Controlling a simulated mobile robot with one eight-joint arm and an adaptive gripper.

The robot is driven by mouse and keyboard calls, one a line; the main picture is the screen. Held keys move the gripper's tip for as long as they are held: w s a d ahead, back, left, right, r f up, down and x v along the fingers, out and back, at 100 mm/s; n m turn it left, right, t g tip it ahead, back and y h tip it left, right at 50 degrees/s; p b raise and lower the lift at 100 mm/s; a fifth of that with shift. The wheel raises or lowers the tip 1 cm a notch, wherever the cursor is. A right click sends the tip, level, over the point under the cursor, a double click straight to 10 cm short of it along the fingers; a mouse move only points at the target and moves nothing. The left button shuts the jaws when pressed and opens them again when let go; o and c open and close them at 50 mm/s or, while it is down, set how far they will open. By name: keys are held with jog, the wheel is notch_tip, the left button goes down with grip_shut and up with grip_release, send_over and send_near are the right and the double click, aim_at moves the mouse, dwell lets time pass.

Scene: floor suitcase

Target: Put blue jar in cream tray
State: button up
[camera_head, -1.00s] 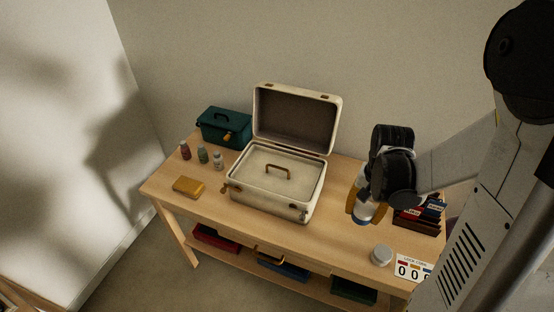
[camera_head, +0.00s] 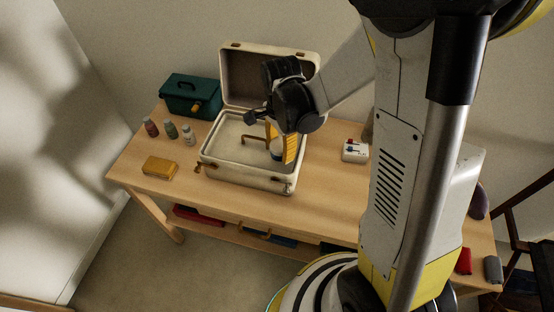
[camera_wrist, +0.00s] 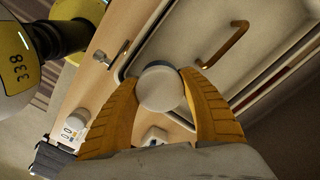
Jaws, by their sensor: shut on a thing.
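The blue jar (camera_head: 277,153), with a white band, is held between the yellow fingers of my gripper (camera_head: 281,146). In the head view my gripper and the jar overlap the tray's right part. I cannot tell how high the jar is above it.
The suitcase's open lid (camera_head: 238,77) stands behind the tray. A green toolbox (camera_head: 190,97), several small bottles (camera_head: 170,130) and a yellow box (camera_head: 160,167) are on the left of the table. A white box (camera_head: 355,151) stands to the right. A pale lidded pot (camera_wrist: 79,118) shows in the wrist view.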

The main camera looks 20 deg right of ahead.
aim_at(278, 163)
jog(key=shift+w+a+f, duration=0.15)
jog(key=shift+a+f, duration=0.05)
jog(key=shift+a, duration=0.1)
jog(key=shift+f, duration=0.25)
jog(key=shift+f+b, duration=0.95)
jog(key=shift+f, duration=0.8)
jog(key=shift+f, duration=0.15)
jog(key=o, duration=1)
